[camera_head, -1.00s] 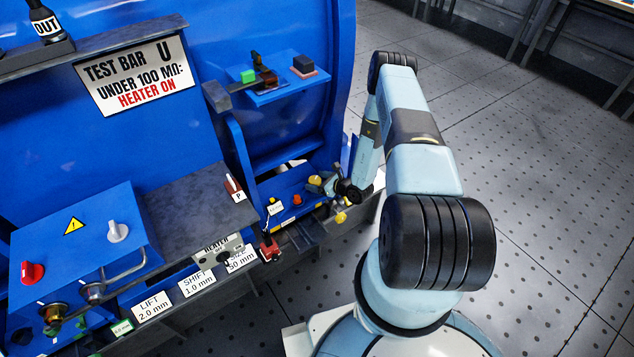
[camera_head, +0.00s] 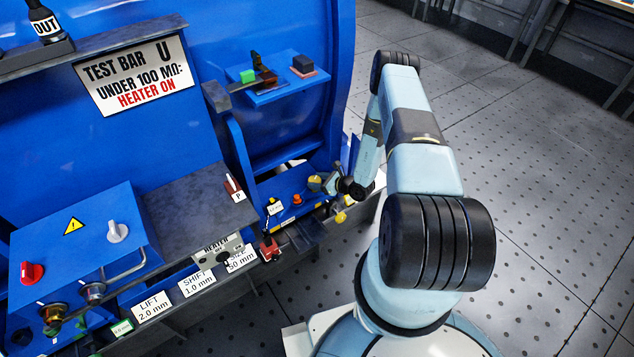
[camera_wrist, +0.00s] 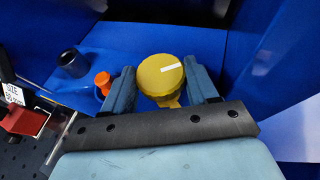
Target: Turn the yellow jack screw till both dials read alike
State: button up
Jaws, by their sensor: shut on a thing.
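The yellow jack screw (camera_wrist: 160,72) has a round ribbed head with a white stripe across its top, near the right edge. In the wrist view, the two blue-grey fingers of my gripper (camera_wrist: 161,88) stand on either side of the head, shut on it. In the head view, the yellow head (camera_head: 314,182) sits on a blue ledge by the machine, with my gripper (camera_head: 328,185) at it. Another yellow part (camera_head: 341,216) shows below my wrist. I cannot make out either dial face or reading.
An orange knob (camera_wrist: 103,80) and a dark cylinder (camera_wrist: 72,62) stand left of the gripper. A red block (camera_wrist: 24,121) is farther left. A blue wall rises close behind and right. A shelf (camera_head: 285,92) with small blocks is above. Open floor lies right.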

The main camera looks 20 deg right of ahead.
jog(key=shift+w+d+n+g+y, duration=0.1)
jog(key=shift+w+n+g+y, duration=0.05)
jog(key=shift+n+g+y, duration=0.6)
jog(key=shift+w+n+g+y, duration=0.1)
jog(key=shift+n+g+y, duration=0.35)
jog(key=shift+n+g, duration=0.45)
jog(key=o, duration=1.1)
jog(key=shift+c, duration=0.2)
jog(key=shift+s+d, duration=0.1)
jog(key=shift+d, duration=0.05)
